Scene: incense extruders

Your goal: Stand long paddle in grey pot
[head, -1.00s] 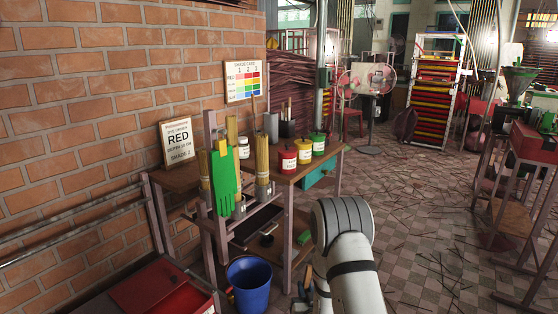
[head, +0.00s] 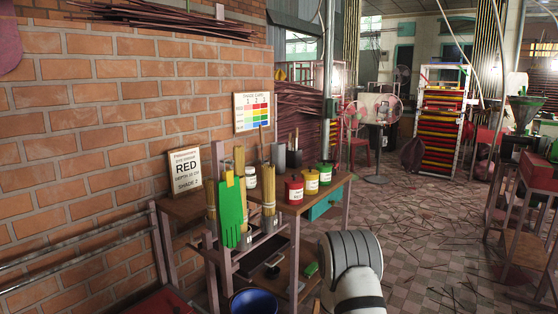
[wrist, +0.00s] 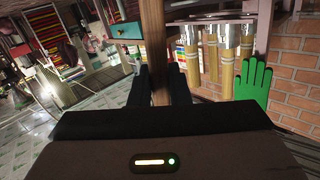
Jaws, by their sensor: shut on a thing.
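My gripper (wrist: 160,88) is shut on a brown wooden bar, the long paddle (wrist: 157,40), which runs upward out of the wrist view. The paddle's ends are not visible. In the head view my arm hides the gripper and paddle. A plain grey cylinder, which looks like the grey pot (head: 278,156), stands at the back of the wooden bench, left of a dark holder (head: 294,158) with thin upright sticks. I cannot see into the grey pot. The gripper is apart from it, in front of the bench.
Red (head: 294,190), yellow (head: 311,181) and green (head: 326,174) pots stand on the bench's right. Stick bundles (head: 269,199) and a green glove (head: 230,212) are in front. A blue bucket (head: 254,302) is below. Floor to the right has scattered sticks.

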